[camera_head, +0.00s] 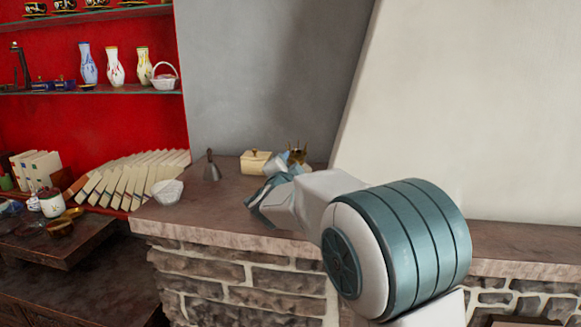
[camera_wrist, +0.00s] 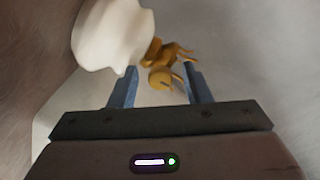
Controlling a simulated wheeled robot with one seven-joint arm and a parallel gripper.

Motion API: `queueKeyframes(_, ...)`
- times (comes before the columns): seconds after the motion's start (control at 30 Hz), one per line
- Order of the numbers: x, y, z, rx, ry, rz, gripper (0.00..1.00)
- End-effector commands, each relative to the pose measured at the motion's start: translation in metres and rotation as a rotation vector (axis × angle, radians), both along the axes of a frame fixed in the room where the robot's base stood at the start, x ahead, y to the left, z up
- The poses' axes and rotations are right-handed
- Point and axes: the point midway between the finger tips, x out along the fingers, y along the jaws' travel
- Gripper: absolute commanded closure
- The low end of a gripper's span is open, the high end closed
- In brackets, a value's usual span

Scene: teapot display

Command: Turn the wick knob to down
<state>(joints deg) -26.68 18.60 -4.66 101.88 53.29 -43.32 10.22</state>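A brass piece with several prongs (camera_head: 297,152) stands on the mantel in the head view, just beyond my gripper (camera_head: 280,165). In the wrist view, the brass piece (camera_wrist: 157,52) has a round knob-like end (camera_wrist: 160,78) facing the camera; I take this to be the wick knob. My gripper (camera_wrist: 160,70) is open. Its two blue fingers stand to the left and right of the knob, with a gap visible on both sides. Whether the knob lies fully between the fingertips or just past them I cannot tell. My arm hides the lower part of the brass piece in the head view.
A cream box (camera_head: 256,161), a dark bell (camera_head: 211,166) and a white bowl (camera_head: 167,192) stand left on the stone mantel (camera_head: 215,225). A whitish object (camera_wrist: 112,35) is close by the left finger. The pale sloping chimney wall (camera_head: 460,110) is at right.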

Motion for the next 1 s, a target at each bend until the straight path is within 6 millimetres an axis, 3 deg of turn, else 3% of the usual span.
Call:
queueKeyframes(0.17, -0.001, 0.0, 0.0, 0.001, 0.0, 0.0, 0.56)
queueKeyframes(0.33, -0.016, 0.004, -0.001, 0.003, -0.002, 0.003, 0.56)
queueKeyframes(0.8, -0.11, 0.022, -0.001, 0.002, -0.002, 0.003, 0.56)
queueKeyframes(1.0, -0.131, 0.026, 0.0, 0.001, 0.0, 0.001, 0.56)
